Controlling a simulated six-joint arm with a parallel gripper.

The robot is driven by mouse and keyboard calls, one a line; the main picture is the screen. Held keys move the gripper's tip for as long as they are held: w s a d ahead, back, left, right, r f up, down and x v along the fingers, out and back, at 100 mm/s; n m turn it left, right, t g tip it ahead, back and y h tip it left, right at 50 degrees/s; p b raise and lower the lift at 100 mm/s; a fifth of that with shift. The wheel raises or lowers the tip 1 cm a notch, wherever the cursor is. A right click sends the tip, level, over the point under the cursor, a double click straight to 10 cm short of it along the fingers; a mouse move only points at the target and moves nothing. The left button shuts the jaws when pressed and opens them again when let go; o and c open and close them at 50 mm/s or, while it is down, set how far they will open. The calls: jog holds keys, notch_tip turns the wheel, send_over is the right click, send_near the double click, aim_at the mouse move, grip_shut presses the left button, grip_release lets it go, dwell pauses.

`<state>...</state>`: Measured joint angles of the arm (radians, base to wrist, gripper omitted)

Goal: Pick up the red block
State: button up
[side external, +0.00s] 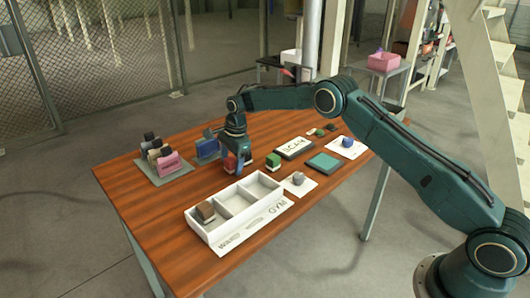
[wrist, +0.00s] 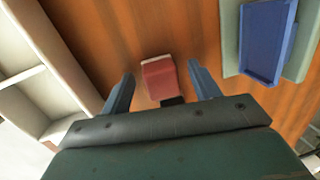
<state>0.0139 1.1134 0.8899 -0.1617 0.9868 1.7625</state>
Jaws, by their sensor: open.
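The red block (wrist: 158,80) lies on the wooden table between my gripper's two blue fingers in the wrist view. It has a pale edge on its far side and a dark part on its near side, partly hidden by my gripper. My gripper (wrist: 158,85) is open, with a gap showing on each side of the block. In the side external view my gripper (side external: 238,163) points down over the table, and the red block (side external: 229,162) shows at its fingers.
A white three-compartment box (side external: 192,219) stands close in front, with a brown item (side external: 205,211) in its left compartment. A blue tray (side external: 207,149) is close behind. Small bags (side external: 167,160) stand on a grey mat at left. A green-and-white block (side external: 273,162) is to the right.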

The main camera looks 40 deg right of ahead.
aim_at(231, 159)
dwell(0.4)
jog(key=c, duration=1.1)
jog(key=shift+c, duration=0.2)
jog(key=shift+r, duration=5)
